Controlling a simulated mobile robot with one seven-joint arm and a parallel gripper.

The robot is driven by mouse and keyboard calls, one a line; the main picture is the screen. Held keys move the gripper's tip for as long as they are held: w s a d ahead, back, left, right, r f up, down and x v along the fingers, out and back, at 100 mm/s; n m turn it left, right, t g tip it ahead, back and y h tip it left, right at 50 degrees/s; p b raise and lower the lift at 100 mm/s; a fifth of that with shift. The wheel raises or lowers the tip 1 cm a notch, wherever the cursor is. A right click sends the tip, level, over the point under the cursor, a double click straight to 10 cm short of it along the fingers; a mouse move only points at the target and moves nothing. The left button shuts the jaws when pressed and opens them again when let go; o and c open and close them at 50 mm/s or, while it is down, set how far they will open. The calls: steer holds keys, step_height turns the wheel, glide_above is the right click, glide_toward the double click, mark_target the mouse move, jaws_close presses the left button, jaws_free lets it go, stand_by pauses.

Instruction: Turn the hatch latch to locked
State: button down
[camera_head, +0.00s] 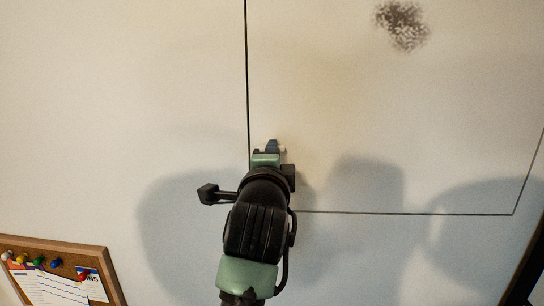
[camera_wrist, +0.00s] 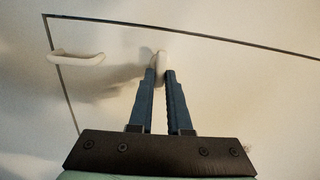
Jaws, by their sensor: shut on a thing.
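My gripper (camera_head: 271,147) reaches up to the pale hatch (camera_head: 400,130), near its left edge in the head view. In the wrist view its two blue fingers (camera_wrist: 160,72) are shut on a small white rounded piece, which I take as the latch (camera_wrist: 160,56). The latch sticks up between and just beyond the fingertips; the fingers hide its lower part. In the head view only slivers of white show beside the fingertips. I cannot tell the latch's angle or whether it is locked. The hatch is outlined by thin dark seams and looks closed.
A white curved handle (camera_wrist: 76,58) stands out near the seam corner, left of the fingers in the wrist view. A cork board (camera_head: 52,262) with papers and pins is at the lower left in the head view. A dark speckled patch (camera_head: 402,24) marks the upper hatch.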

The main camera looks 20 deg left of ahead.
steer(key=shift+m, duration=0.4)
steer(key=c, duration=0.9)
jaws_free()
steer(key=shift+o, duration=0.2)
steer(key=b+v, duration=0.5)
steer(key=v, duration=0.8)
steer(key=shift+r, duration=0.1)
